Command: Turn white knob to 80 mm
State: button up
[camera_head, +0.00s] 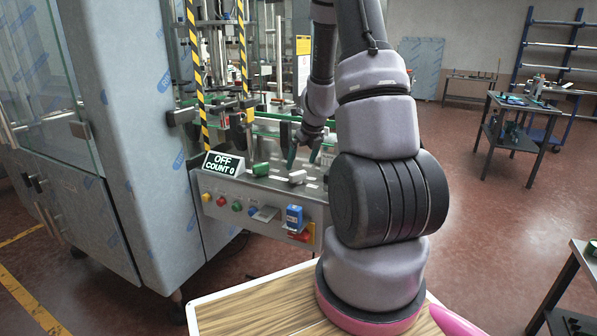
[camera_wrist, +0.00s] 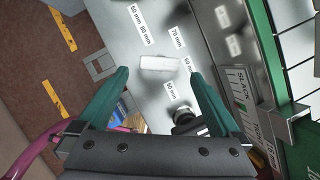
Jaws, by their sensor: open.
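The white knob (camera_wrist: 160,63) is a short bar on a grey panel (camera_wrist: 120,45) in the wrist view, lying nearly level across the picture. Printed labels stand around it: 80 mm (camera_wrist: 146,36) upper left, 70 mm (camera_wrist: 178,38) upper right, 60 mm (camera_wrist: 188,66) right, 50 mm (camera_wrist: 171,92) below. Its right end points roughly at 60 mm; I see no pointer mark. My gripper (camera_wrist: 160,74) is open, its teal fingers on either side of the knob in the picture, apparently not touching it. In the head view the white knob (camera_head: 297,176) sits just below my gripper (camera_head: 303,158).
A green knob (camera_head: 260,169) and a display (camera_head: 223,164) reading OFF, COUNT 0 stand left of the white knob. Buttons and a blue box (camera_head: 294,217) are on the panel's front. A SLACK scale (camera_wrist: 240,88) and green-edged machine parts lie close at right in the wrist view.

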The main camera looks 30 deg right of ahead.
aim_at(298, 172)
jog(key=shift+x, duration=2.45)
jog(key=c, duration=1.2)
jog(key=shift+c, duration=0.2)
